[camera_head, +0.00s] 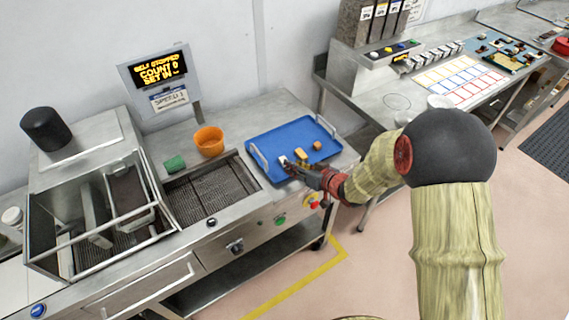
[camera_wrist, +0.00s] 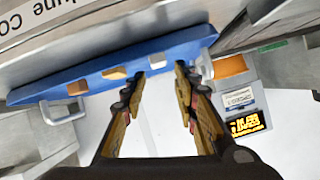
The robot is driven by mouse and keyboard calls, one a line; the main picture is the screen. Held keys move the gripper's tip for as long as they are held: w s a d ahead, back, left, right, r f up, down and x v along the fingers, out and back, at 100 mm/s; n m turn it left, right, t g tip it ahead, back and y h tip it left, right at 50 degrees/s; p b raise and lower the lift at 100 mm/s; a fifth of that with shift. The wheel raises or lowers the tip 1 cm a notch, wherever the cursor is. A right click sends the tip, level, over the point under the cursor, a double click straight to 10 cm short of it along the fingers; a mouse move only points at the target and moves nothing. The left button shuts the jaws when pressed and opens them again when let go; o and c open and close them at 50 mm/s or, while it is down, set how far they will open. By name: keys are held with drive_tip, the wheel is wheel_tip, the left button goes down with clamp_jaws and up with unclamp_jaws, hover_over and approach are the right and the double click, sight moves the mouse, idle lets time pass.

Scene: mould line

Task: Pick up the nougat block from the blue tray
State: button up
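The blue tray (camera_head: 270,142) lies on the steel counter, and its edge also shows in the wrist view (camera_wrist: 60,82). Three small pieces are on it in a loose row. A whitish block (camera_head: 283,160), which looks like the nougat, is nearest my fingertips; in the wrist view it lies just beyond and between them (camera_wrist: 157,63). A tan block (camera_head: 301,156) and a brown-orange piece (camera_head: 317,145) lie to its right in the head view. My gripper (camera_wrist: 159,72) is open, its fingers apart with nothing between them. In the head view it reaches low over the tray's front edge.
The tray has raised handles at its ends (camera_head: 326,126). A display on a post (camera_head: 158,72) rises behind. The tray's back part is bare.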

drive_tip(key=x, duration=0.2)
drive_tip(key=f+b+x, duration=0.1)
drive_tip(key=x, duration=0.2)
drive_tip(key=shift+s+d+b, duration=0.1)
drive_tip(key=shift+d+b, duration=0.05)
drive_tip(key=shift+b, duration=0.15)
drive_tip(key=shift+s, duration=0.1)
drive_tip(key=c, duration=0.4)
